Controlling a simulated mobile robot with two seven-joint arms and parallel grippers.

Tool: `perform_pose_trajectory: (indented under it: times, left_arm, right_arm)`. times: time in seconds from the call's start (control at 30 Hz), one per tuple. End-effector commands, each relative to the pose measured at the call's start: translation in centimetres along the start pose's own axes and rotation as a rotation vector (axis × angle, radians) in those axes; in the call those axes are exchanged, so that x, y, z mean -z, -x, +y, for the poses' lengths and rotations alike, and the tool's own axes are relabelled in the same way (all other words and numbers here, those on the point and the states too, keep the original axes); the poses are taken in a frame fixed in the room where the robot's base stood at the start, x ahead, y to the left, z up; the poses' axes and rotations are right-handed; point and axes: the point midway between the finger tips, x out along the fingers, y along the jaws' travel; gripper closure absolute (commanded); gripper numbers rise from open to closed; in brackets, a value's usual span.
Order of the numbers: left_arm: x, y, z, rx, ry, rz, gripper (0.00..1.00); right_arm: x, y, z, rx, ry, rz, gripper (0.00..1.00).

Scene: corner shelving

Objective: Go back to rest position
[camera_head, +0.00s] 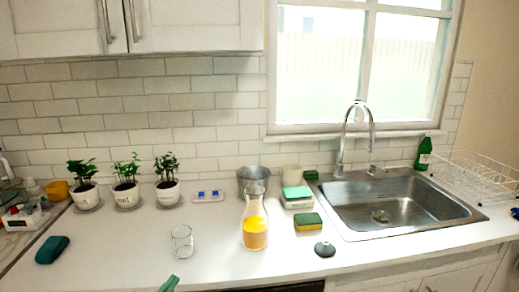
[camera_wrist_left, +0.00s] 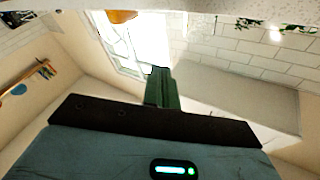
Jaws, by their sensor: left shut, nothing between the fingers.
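My left gripper (camera_head: 169,284) shows only as a small green tip at the bottom edge of the head view, in front of the counter. In the left wrist view, the left gripper's green fingers (camera_wrist_left: 162,88) are together with nothing between them, well apart from the counter items. My right gripper is not in view. The task names no other object.
The white counter (camera_head: 120,245) holds a glass (camera_head: 182,242), a juice carafe (camera_head: 255,228), sponges (camera_head: 307,222) and several potted plants (camera_head: 126,188). A sink (camera_head: 390,200) lies right. White cabinets (camera_head: 190,25) hang above.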

Motion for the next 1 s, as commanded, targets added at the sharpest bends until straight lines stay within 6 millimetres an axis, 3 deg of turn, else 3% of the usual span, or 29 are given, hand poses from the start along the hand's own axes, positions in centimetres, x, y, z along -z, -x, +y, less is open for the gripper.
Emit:
perform_pose_trajectory:
  times: [0.1, 0.3, 0.5, 0.6, 0.7, 0.8, 1.0]
  left_arm:
    - [-3.8, 5.1, 3.7, 0.034, 0.086, -0.167, 1.00]
    - [-8.3, 14.6, 9.4, 0.070, 0.211, -0.462, 1.00]
    - [-10.3, 24.7, 14.9, 0.072, 0.323, -0.754, 1.00]
    - [-10.4, 28.7, 16.9, 0.065, 0.365, -0.866, 1.00]
    - [-10.2, 31.4, 18.3, 0.056, 0.393, -0.942, 1.00]
    - [-10.1, 32.8, 19.0, 0.051, 0.407, -0.981, 1.00]
    - [-10.1, 33.1, 19.2, 0.049, 0.410, -0.992, 1.00]
  right_arm:
    - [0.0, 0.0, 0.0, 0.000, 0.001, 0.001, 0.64]
    - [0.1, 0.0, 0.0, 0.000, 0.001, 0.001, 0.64]
    - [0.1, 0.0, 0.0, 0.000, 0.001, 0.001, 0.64]
    - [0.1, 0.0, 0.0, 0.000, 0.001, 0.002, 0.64]
    - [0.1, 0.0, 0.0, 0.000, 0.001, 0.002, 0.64]
    - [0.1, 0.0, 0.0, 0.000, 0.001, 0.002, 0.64]
    - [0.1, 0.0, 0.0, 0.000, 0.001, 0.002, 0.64]
